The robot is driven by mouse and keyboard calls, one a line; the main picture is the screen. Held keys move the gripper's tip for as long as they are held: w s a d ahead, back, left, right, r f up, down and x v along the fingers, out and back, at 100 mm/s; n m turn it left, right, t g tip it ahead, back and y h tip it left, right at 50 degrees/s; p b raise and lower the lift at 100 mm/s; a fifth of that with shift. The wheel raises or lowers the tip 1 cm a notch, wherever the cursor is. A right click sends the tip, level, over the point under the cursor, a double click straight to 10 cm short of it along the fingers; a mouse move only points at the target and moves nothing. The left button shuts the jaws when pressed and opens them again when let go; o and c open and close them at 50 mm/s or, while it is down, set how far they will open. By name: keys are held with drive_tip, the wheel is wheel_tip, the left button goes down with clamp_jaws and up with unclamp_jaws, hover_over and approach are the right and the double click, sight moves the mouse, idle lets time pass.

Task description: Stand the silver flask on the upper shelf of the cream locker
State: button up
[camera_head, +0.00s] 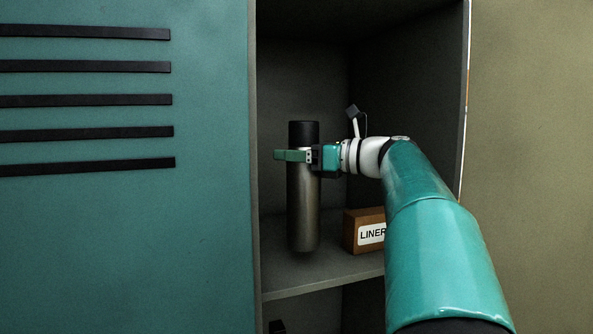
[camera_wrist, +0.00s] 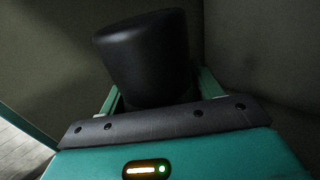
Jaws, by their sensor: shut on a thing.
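The silver flask (camera_head: 303,205) with a black cap (camera_head: 303,131) is upright inside the open locker compartment, above the shelf (camera_head: 340,272). My gripper (camera_head: 296,155) is shut around its upper body, just below the cap. I cannot tell whether the flask's base touches the shelf or hangs slightly above it. In the wrist view the black cap (camera_wrist: 145,50) rises between my gripper's fingers (camera_wrist: 160,95), and the silver body is hidden. The locker (camera_head: 254,150) looks dark grey inside rather than clearly cream.
A brown box (camera_head: 350,232) with a white label, partly reading "LINER", stands on the shelf right of the flask, partly behind my arm. A teal slatted panel (camera_head: 120,230) is at the left.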

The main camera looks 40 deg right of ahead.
sight(297, 167)
drive_tip(key=shift+w+f, duration=0.1)
drive_tip(key=shift+f, duration=1.5)
drive_tip(key=o, duration=1.8)
drive_tip(key=shift+d, duration=0.1)
drive_tip(key=v, duration=1.2)
